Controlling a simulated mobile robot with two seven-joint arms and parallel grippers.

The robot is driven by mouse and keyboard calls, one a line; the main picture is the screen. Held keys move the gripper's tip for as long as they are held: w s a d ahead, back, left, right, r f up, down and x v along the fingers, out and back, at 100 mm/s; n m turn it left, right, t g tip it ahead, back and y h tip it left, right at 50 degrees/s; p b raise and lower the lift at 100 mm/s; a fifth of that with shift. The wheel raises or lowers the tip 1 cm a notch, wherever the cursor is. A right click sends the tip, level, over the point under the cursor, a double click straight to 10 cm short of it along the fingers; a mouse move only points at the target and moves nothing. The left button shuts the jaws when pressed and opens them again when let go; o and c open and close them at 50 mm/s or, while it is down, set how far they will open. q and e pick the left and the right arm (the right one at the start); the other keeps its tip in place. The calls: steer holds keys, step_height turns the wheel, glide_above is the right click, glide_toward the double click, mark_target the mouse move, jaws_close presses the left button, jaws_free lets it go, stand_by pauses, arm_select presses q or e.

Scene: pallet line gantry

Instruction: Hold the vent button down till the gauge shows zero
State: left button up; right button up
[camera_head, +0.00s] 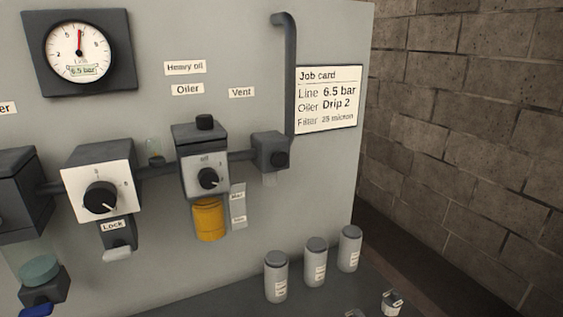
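The pressure gauge (79,52) at upper left has a red needle pointing nearly straight up, and its small display reads 6.5 bar. The vent block (267,148) is mounted on the panel below the "Vent" label (241,92). A dark round button (280,158) shows on its front; whether it is pressed in cannot be told. Nothing touches it. Two small pale pieces at the bottom edge, right of centre, look like the fingertips of my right gripper (373,308), apart with nothing seen between them, well below and right of the vent. My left gripper is out of view.
The oiler (203,165) with a yellow bowl (209,220) is left of the vent. The regulator knob (101,197) is further left. A vertical pipe (290,80) rises beside the job card (328,98). Three grey canisters (316,260) stand below. A brick wall is at right.

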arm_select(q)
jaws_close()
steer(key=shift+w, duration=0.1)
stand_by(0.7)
